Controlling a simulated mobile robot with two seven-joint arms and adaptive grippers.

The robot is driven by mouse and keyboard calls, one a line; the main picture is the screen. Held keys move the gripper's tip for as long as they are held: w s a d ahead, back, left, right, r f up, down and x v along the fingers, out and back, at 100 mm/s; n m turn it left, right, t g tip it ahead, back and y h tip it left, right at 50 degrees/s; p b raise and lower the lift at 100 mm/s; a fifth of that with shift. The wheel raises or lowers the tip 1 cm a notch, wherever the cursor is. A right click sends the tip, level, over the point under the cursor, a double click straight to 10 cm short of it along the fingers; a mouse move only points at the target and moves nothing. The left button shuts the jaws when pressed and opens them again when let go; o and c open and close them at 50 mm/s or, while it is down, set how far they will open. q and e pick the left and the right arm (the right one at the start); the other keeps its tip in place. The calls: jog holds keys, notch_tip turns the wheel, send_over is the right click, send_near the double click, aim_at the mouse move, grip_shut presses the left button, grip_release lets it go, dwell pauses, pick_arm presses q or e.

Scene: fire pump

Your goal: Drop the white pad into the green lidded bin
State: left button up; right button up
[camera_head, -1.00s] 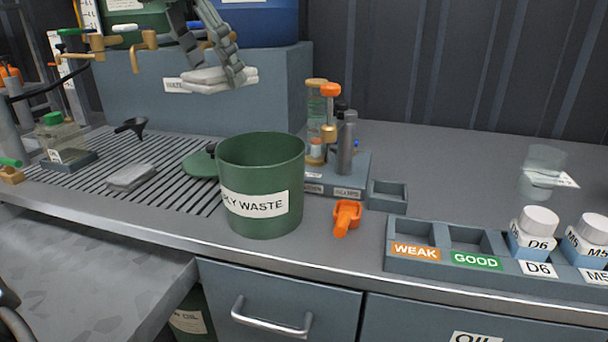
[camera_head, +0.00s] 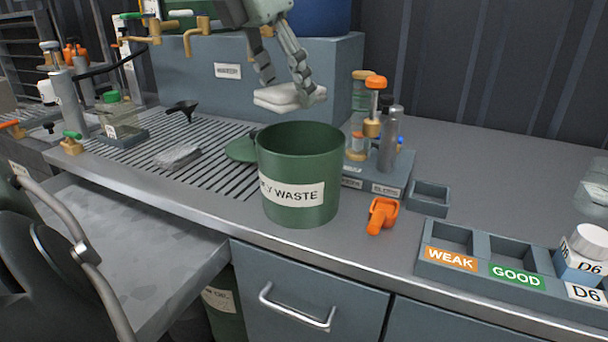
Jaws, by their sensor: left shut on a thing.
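The green bin (camera_head: 300,172), labelled as waste, stands upright on the bench with its top open. My left gripper (camera_head: 289,92) is shut on a white pad (camera_head: 284,98), a flat folded pad held level above and slightly behind the bin's rim. The pad is apart from the bin. A second pale pad (camera_head: 178,156) lies on the slats further left. The bin's inside bottom is hidden. My right gripper is not in view.
An orange clip-like part (camera_head: 382,214) lies right of the bin. A grey stand with orange-topped tools (camera_head: 377,170) is close behind it. A grey tray (camera_head: 480,262) marked WEAK and GOOD is at the right.

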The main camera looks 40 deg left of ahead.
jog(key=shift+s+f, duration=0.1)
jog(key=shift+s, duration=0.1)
pick_arm(q)
jog(key=o, duration=1.1)
jog(key=shift+r, duration=0.15)
jog(key=v, duration=1.1)
jog(key=shift+s+r, duration=0.15)
jog(key=shift+r, duration=0.15)
jog(key=shift+f, duration=0.15)
